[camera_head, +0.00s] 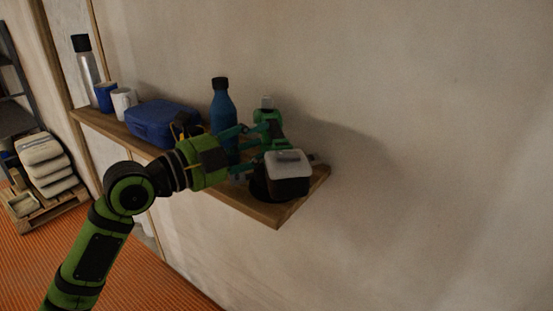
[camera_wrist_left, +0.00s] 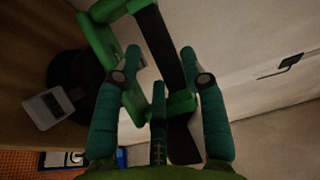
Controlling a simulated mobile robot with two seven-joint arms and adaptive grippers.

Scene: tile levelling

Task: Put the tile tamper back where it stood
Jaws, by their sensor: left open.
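The tile tamper (camera_head: 268,118) is at the right end of the wooden shelf, its green body upright against the wall side. A dark rounded part with a pale grey top (camera_head: 287,160) sits in front of it and looks like part of the tool. My left gripper (camera_head: 252,140) is open at the tamper, coming from the left. In the left wrist view, the tamper's green frame and black grip (camera_wrist_left: 157,40) lie just beyond and between the spread fingers (camera_wrist_left: 160,62). Contact with the fingers cannot be told. The tool's underside is hidden. My right gripper is not in view.
The shelf (camera_head: 277,213) also holds a blue bottle (camera_head: 222,110) close behind my gripper, a blue case (camera_head: 160,122), a white mug (camera_head: 123,103), a blue mug (camera_head: 104,95) and a steel bottle (camera_head: 87,68). Stacked sacks (camera_head: 45,165) stand lower left. The wall at right is bare.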

